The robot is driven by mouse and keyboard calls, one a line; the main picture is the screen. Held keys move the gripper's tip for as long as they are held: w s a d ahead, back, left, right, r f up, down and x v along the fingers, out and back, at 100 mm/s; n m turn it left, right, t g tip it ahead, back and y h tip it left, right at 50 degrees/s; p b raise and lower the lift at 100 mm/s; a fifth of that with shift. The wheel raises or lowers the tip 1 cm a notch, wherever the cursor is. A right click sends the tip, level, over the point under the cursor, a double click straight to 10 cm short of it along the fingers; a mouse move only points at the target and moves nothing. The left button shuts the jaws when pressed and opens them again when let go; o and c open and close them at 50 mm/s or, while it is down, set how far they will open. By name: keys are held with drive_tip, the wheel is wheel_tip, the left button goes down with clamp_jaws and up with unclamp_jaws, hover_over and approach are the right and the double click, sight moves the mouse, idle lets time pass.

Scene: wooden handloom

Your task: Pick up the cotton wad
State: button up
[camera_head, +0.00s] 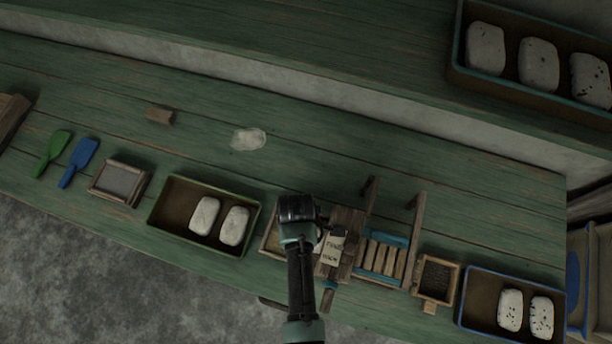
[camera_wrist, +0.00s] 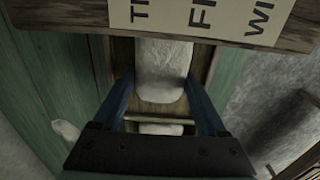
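In the wrist view a pale, rounded cotton wad (camera_wrist: 163,68) lies in a wooden trough-like part. Its top end is hidden behind a lettered board. My gripper (camera_wrist: 160,80) is open, with one blue finger on each side of the wad's near end. I cannot tell whether either finger touches it. In the head view my arm covers this spot beside the wooden device, and the wad there is hidden.
A lettered wooden board (camera_wrist: 155,22) stands close to my fingers. In the head view, a green-rimmed tray (camera_head: 163,203) and a blue-rimmed tray (camera_head: 478,298) hold pale wads. A flat pale patch (camera_head: 248,139) lies on the green bench, with bare boards around it.

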drive_tip(key=c, duration=0.5)
drive_tip(key=shift+o, duration=0.2)
drive_tip(key=shift+r, duration=0.1)
